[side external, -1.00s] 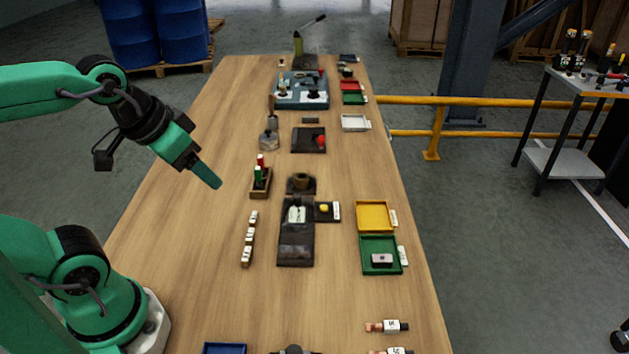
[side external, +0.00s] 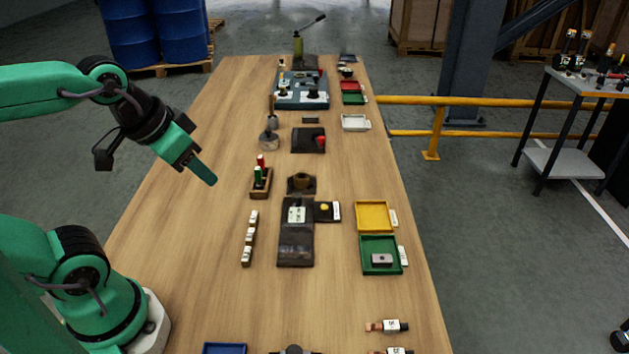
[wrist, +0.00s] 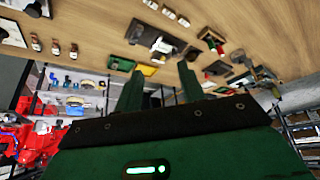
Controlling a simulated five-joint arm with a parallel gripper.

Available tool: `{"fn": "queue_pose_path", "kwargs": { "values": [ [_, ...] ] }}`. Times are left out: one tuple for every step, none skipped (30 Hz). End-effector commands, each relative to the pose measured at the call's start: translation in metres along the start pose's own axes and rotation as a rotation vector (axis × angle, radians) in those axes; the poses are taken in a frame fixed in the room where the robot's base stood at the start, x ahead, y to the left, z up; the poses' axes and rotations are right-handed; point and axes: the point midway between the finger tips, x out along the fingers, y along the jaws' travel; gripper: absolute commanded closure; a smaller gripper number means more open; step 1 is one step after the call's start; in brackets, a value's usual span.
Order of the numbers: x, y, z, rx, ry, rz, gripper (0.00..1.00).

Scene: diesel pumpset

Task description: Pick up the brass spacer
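A brass-coloured ring (side external: 301,181) sits on a dark block near the middle of the table in the side view. A small round yellow piece (side external: 324,208) lies on a dark plate just below and right of it. I cannot tell for sure which of the two is the brass spacer. My gripper (side external: 208,173) hangs above the left part of the table, well left of both and touching nothing. In the wrist view my gripper (wrist: 160,72) has its two green fingers apart, with nothing between them.
A rack with red and green pieces (side external: 268,182) stands between my gripper and the ring. A row of small labelled pieces (side external: 249,238) lies below it. Yellow (side external: 388,203) and green (side external: 365,268) trays are at right. The table's left side is clear.

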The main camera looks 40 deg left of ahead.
Motion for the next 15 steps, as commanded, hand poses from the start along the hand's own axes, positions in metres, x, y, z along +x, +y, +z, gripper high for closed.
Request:
{"fn": "queue_pose_path", "kwargs": {
  "values": [
    [0.001, 0.000, 0.000, 0.013, -0.004, 0.000, 0.61],
    [0.002, 0.000, -0.001, 0.027, -0.007, 0.000, 0.61],
    [0.004, 0.000, -0.001, 0.047, -0.012, 0.001, 0.61],
    [0.005, 0.000, -0.001, 0.067, -0.016, 0.001, 0.61],
    [0.006, 0.000, -0.001, 0.089, -0.021, 0.002, 0.61],
    [0.009, 0.000, -0.002, 0.123, -0.028, 0.003, 0.61],
    [0.011, 0.000, -0.002, 0.152, -0.035, 0.004, 0.61],
    [0.013, 0.000, -0.003, 0.184, -0.041, 0.005, 0.61],
    [0.016, 0.001, -0.004, 0.231, -0.050, 0.008, 0.61],
    [0.019, 0.001, -0.004, 0.268, -0.058, 0.010, 0.61],
    [0.021, 0.001, -0.004, 0.307, -0.065, 0.012, 0.61],
    [0.025, 0.001, -0.005, 0.361, -0.077, 0.017, 0.61],
    [0.028, 0.001, -0.005, 0.402, -0.085, 0.020, 0.61],
    [0.031, 0.001, -0.005, 0.443, -0.094, 0.024, 0.61],
    [0.035, 0.001, -0.006, 0.500, -0.104, 0.030, 0.61]
  ]
}}
